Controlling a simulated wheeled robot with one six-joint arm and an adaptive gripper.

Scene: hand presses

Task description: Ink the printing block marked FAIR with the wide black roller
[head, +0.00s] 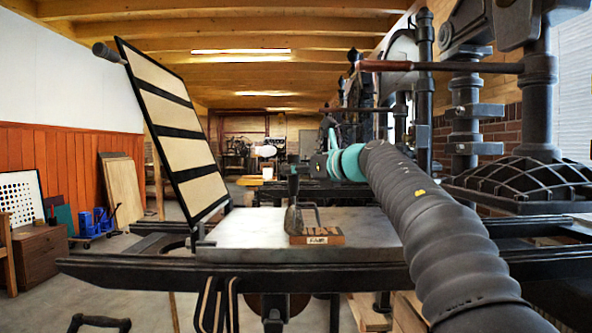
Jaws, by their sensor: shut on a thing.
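The printing block marked FAIR (322,239) is a small wooden block with a white label on its front. It lies on the grey press bed (240,240), near the middle of the head view. A dark roller (293,220) with an upright handle stands at the block's left end and hides part of its top. I cannot tell whether the roller touches the block or how much ink is on it. My gripper (300,169) is small and dark at the end of the arm, beside the top of the handle, and is shut on the roller. Its fingertips are hard to make out.
A hinged frame with dark bars (172,130) stands tilted up left of the bed. Black rails (130,268) run along the bed's front. The heavy iron press (500,180) rises at the right. Bare bed shows left and right of the block.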

